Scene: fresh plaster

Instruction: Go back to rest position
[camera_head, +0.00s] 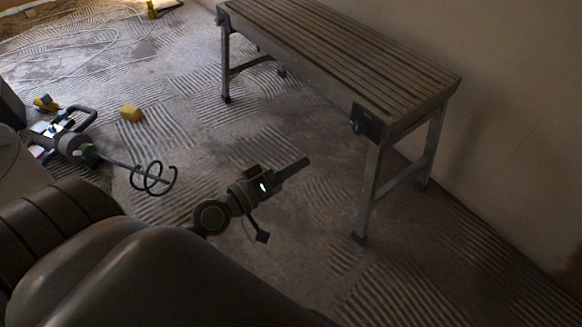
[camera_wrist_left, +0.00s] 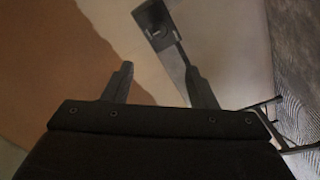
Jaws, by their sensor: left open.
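My left gripper (camera_head: 292,169) shows in the head view, held out over the grooved floor to the left of the slatted bench. It is seen from above and its gap is hard to make out there. In the left wrist view its two dark fingers (camera_wrist_left: 160,86) stand well apart, with nothing between them. My right gripper shows in neither view.
A slatted bench (camera_head: 340,45) with metal legs stands by the wall (camera_head: 520,130). A mixer tool (camera_head: 75,145) with a spiral paddle lies at left. A yellow block (camera_head: 131,113) and pale cable (camera_head: 75,45) lie behind. Open floor surrounds the gripper.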

